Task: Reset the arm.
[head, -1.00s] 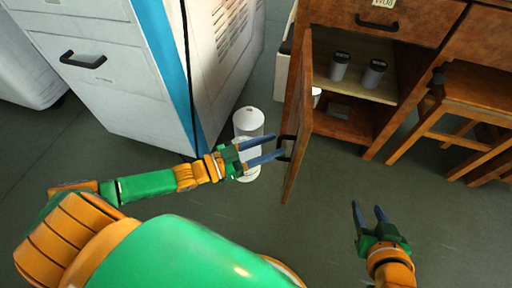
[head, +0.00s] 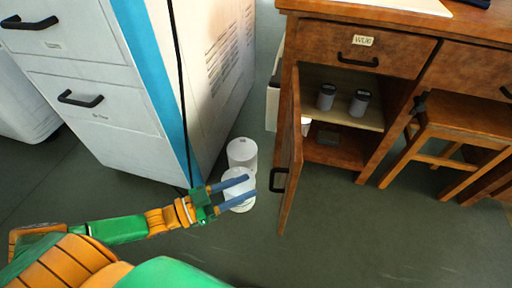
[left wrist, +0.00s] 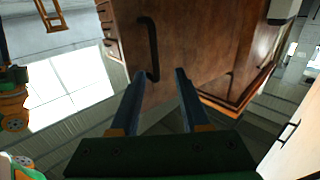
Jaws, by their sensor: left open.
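My left gripper (head: 250,187) is open and empty, its two blue fingers apart. Its fingertips point toward the open cabinet door (head: 291,158), a little left of the black door handle (head: 278,180), with a gap between them in the head view. In the left wrist view the open fingers (left wrist: 160,75) reach toward the brown door (left wrist: 190,38) and its handle (left wrist: 151,45). Nothing is between the fingers. My right gripper is not seen in the head view.
Two white cylinders (head: 241,153) stand on the floor behind the left fingers, beside the white cabinet (head: 85,95). Inside the open cabinet, two dark-topped cans (head: 326,97) stand on a shelf. A wooden stool (head: 470,118) stands at right. The floor in front is clear.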

